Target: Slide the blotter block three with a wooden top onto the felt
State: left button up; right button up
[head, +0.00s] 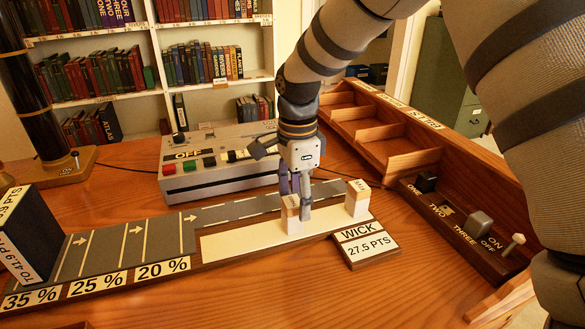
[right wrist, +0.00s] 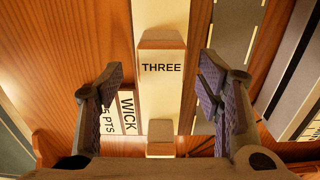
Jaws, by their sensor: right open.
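The blotter block three (head: 292,213), pale with a wooden top, stands on a cream strip (head: 240,243); THREE is readable on top in the right wrist view (right wrist: 162,67). My right gripper (head: 297,197) is open, its fingers on either side of the block, with gaps showing in the right wrist view. A similar block (head: 357,198) stands at the strip's right end, its label too small to read. A grey lane (head: 150,236) with arrows and pale lines lies along the strip; I cannot tell which surface is the felt. My left gripper is not in view.
A WICK 27.5 PTS sign (head: 366,243) lies in front of the strip. A grey console (head: 215,178) with buttons stands behind. A dark box (head: 28,235) stands at the left end. A wooden tray (head: 380,135) and a switch panel (head: 460,225) are on the right. The front desk is clear.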

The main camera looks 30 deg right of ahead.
aim_at(296, 213)
notch_tip(296, 213, down, 5)
dwell(0.3)
jog(key=c, duration=1.3)
jog(key=shift+r, duration=0.1)
jog(key=shift+w+r, duration=0.1)
jog(key=shift+r, duration=0.1)
jog(key=shift+f, duration=0.1)
